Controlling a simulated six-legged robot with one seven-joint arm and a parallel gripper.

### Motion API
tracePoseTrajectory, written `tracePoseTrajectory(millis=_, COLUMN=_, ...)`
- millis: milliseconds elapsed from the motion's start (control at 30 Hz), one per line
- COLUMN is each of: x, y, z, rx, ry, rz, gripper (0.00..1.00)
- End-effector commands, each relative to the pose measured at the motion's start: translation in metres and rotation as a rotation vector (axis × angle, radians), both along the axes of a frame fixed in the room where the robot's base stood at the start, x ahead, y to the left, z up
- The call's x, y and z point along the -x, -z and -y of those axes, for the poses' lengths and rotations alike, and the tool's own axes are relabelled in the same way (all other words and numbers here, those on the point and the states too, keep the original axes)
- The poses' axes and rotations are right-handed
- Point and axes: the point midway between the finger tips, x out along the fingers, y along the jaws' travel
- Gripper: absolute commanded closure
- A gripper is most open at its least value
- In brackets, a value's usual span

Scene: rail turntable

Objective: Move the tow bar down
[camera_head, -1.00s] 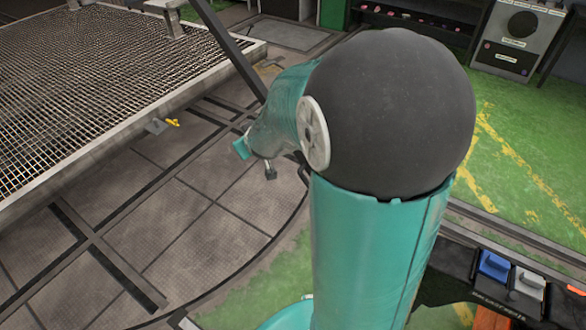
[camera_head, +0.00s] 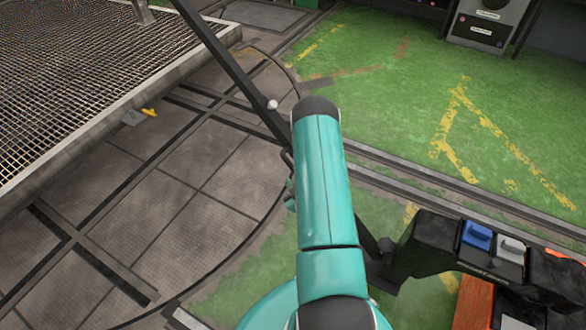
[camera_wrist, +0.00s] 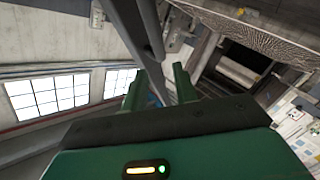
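The tow bar (camera_head: 232,68) is a long dark bar running diagonally from the top of the head view down toward my arm, which hides part of it. A small pale knob (camera_head: 272,104) shows on or beside it. In the wrist view the dark bar (camera_wrist: 145,28) comes down from the top toward the space between my fingertips. My gripper (camera_wrist: 158,72) has two green fingers standing apart. Whether the bar lies between them or beyond them, I cannot tell. In the head view my gripper is mostly hidden behind my arm.
A grated metal platform (camera_head: 80,60) with a raised edge is at the left. The paved turntable floor (camera_head: 195,180) has dark rail grooves. Green floor (camera_head: 390,90) with yellow markings lies open at the right. A dark console (camera_head: 440,240) with blue and grey parts is lower right.

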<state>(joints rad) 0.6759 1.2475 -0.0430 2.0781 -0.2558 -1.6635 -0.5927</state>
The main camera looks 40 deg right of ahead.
Motion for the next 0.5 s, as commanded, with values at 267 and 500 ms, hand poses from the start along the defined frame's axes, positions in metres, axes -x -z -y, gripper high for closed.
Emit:
tracePoseTrajectory(millis=267, x=0.050, y=0.039, z=-0.006, rx=0.055, ry=0.039, rz=0.072, gripper=0.71)
tracePoseTrajectory(millis=500, x=0.033, y=0.039, z=0.003, rx=0.060, ry=0.041, rz=0.082, gripper=0.71)
